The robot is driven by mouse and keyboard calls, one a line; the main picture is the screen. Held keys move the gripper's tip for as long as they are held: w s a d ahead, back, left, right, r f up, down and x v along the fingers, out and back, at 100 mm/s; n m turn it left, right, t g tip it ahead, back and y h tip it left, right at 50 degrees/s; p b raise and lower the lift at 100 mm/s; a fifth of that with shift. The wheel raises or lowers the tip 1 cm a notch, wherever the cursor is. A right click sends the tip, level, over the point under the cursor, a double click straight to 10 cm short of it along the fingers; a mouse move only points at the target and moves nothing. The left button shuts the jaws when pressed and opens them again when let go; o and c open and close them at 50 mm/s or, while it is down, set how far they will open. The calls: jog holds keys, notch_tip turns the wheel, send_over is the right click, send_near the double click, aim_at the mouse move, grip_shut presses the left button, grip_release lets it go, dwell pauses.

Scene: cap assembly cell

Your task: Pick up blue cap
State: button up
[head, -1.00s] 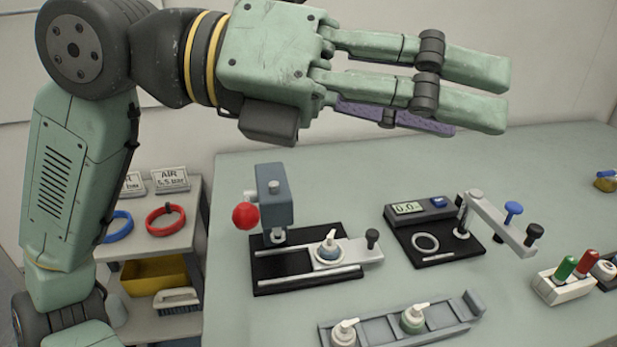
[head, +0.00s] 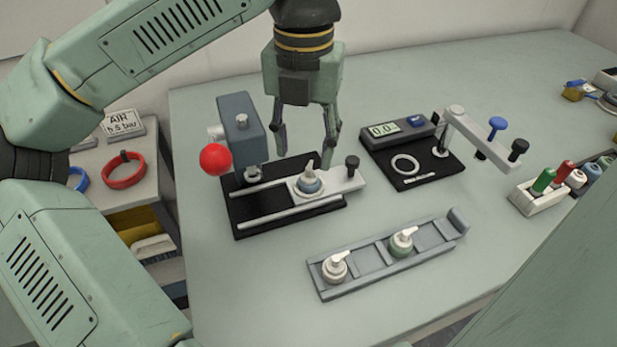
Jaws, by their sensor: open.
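My gripper (head: 306,150) points down, open and empty, just above and behind the cap in the head view. Its two fingers are spread to either side of the nozzle's line, and the nozzle stands clear in front of them. I cannot tell the exact height of the fingertips above the cap.
The press (head: 241,130) with its red ball knob (head: 215,159) stands close left of my gripper. A gauge fixture (head: 412,150) is to the right. In front, a grey rail (head: 375,260) holds a white cap (head: 335,267) and a green cap (head: 402,242). A marker rack (head: 540,198) is farther right.

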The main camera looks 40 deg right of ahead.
aim_at(309, 168)
jog(key=f, duration=0.1)
jog(key=f+p, duration=0.1)
jog(key=f, duration=0.3)
jog(key=shift+d, duration=0.35)
jog(key=c, duration=0.8)
